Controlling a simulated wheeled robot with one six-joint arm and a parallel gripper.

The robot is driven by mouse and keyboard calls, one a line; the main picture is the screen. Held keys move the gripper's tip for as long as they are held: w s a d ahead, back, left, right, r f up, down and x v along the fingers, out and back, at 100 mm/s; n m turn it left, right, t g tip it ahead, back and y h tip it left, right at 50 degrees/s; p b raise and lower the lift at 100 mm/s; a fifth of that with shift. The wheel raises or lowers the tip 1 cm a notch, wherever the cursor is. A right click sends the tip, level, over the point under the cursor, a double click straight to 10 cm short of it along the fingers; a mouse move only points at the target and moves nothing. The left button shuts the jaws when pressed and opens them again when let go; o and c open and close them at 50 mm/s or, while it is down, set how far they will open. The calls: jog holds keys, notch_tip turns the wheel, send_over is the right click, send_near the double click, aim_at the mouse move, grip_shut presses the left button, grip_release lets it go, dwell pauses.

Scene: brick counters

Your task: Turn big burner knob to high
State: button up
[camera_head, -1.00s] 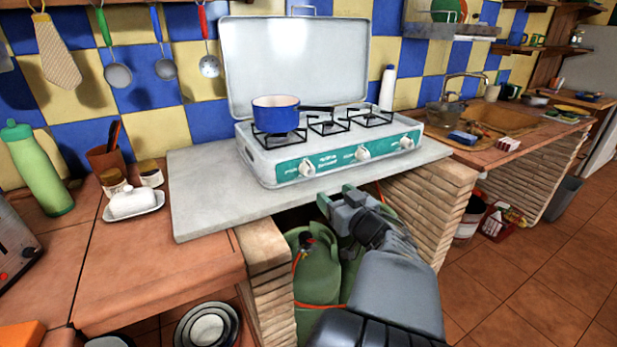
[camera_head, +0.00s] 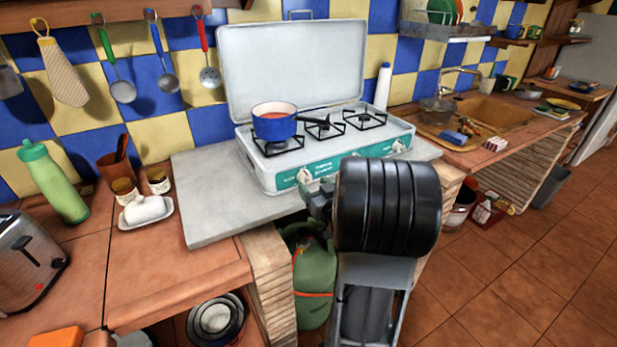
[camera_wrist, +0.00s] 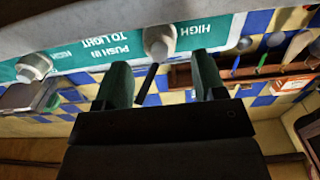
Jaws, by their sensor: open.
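The white camping stove (camera_head: 258,165) has its lid raised and a green front panel with white knobs. The left knob (camera_head: 304,176) sits below the blue pot. In the wrist view, which is upside down, one white knob (camera_wrist: 159,42) is just beyond the fingertips, between the words "HIGH" and "PUSH IN TO LIGHT". My gripper (camera_wrist: 162,68) is open, its two green fingers spread on either side of that knob, with nothing held. Whether they touch it I cannot tell. In the head view my arm hides most of the gripper and the middle of the panel.
The blue pot (camera_head: 274,122) stands on the left burner, its dark handle pointing right. A grey slab (camera_head: 215,210) lies under the stove. Below it stands a green gas cylinder (camera_head: 314,280). A butter dish (camera_head: 146,212) and a toaster (camera_head: 30,258) are on the left counter.

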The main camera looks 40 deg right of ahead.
aim_at(309, 182)
jog(key=shift+w+d, duration=0.15)
jog(key=shift+w, duration=0.8)
jog(key=shift+w+d, duration=0.1)
jog(key=shift+w, duration=0.8)
jog(key=shift+c, duration=0.2)
jog(key=c, duration=0.9)
